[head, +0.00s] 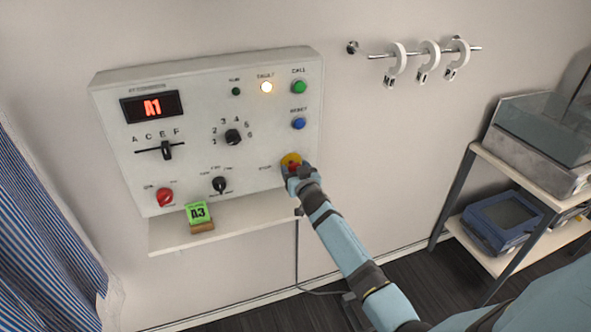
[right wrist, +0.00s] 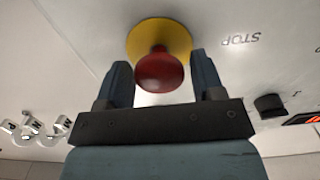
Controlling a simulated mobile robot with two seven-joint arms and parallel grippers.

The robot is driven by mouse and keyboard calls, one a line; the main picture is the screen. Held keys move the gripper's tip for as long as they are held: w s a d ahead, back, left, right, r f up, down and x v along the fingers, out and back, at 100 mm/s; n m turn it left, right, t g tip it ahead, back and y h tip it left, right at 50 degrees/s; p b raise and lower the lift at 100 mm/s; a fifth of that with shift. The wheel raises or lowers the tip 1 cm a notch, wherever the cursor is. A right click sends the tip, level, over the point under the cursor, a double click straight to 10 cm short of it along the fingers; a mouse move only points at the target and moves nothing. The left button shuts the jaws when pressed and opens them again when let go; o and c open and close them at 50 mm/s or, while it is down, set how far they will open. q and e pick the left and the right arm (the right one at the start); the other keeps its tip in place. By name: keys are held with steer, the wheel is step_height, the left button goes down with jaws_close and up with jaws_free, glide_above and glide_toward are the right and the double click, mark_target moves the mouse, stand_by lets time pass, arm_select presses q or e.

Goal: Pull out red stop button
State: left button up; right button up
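The red stop button (right wrist: 160,72) is a mushroom head on a yellow round base (right wrist: 150,32), at the lower right of the grey control panel (head: 120,108). In the head view its yellow base (head: 291,158) shows just past my right gripper (head: 294,172), which covers part of the button. In the right wrist view my right gripper (right wrist: 160,82) is open, with one finger on each side of the red head and gaps visible between them. The word STOP appears upside down beside the button. My left gripper is not in view.
A small shelf (head: 225,233) under the panel holds a green A3 card on a block (head: 199,217). A rail with white hooks (head: 425,53) is at upper right. A shelving unit (head: 520,172) stands right; a striped curtain (head: 40,250) hangs left.

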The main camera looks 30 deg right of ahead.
steer(key=shift+o, duration=0.3)
steer(key=shift+r, duration=0.15)
steer(key=shift+s, duration=0.1)
steer(key=b+v, duration=0.2)
steer(key=v, duration=1.1)
steer(key=shift+s+a, duration=0.15)
steer(key=shift+s, duration=0.2)
steer(key=s+a+f+n+g+y, duration=0.2)
steer(key=s+a+f, duration=0.3)
steer(key=s+a, duration=0.2)
steer(key=s+a+f+n+g+y, duration=0.1)
steer(key=s+a+f+g+y, duration=0.1)
steer(key=s+a+f, duration=0.4)
steer(key=s+a+f+n+g+y+p, duration=0.1)
steer(key=s+a+f, duration=0.5)
steer(key=s, duration=0.7)
steer(key=shift+s+a+f+n+g+y, duration=0.25)
steer(key=shift+a+n+g+y, duration=0.55)
steer(key=shift+a+y, duration=0.25)
